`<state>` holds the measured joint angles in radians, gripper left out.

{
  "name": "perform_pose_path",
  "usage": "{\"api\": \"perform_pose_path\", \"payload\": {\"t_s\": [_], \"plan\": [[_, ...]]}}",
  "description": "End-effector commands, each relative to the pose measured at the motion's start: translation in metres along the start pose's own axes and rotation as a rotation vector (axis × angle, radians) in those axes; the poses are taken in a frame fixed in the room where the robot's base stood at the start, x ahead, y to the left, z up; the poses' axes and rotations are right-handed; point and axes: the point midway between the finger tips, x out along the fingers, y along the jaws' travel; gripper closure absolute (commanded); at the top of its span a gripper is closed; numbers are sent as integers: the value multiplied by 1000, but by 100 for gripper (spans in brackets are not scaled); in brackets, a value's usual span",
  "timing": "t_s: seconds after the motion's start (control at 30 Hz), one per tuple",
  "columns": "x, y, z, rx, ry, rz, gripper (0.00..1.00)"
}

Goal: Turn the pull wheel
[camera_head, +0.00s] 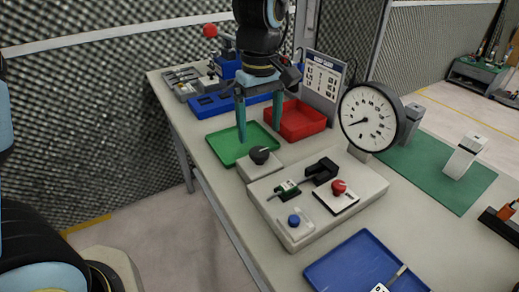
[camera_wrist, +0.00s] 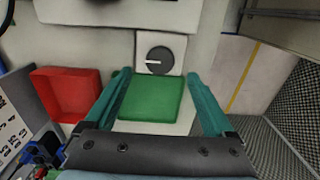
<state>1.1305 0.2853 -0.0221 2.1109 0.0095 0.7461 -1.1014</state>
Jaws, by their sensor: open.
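The likely pull wheel is a dark round knob (camera_head: 259,155) on a small pale block, beside the larger pale control box. In the wrist view the knob (camera_wrist: 160,60) is a dark disc with a white pointer mark, seen face-on beyond the fingertips. My gripper (camera_head: 259,134) has teal fingers pointing down. It is open and empty, over the green tray (camera_head: 222,149) and behind the knob. In the wrist view the fingers (camera_wrist: 160,77) are spread to either side of the green tray, and the knob is not between them. Nothing touches the knob that I can see.
The control box (camera_head: 358,204) carries a red knob (camera_head: 339,187) and a blue button (camera_head: 294,220). A dial gauge (camera_head: 369,118) stands behind it. A red bin (camera_head: 301,121) is right of my gripper. A blue tray (camera_head: 345,266) lies at the front. Foam walls stand behind the bench.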

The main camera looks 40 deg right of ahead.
Motion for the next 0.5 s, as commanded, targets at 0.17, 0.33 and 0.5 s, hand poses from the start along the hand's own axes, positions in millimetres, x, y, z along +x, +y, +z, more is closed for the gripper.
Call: {"api": "perform_pose_path", "payload": {"t_s": [0.17,0.33,0.5], "plan": [[34,-1,0,0,-2,-5,12],[59,-1,0,0,-2,-4,12],[71,-1,0,0,0,0,12]]}}
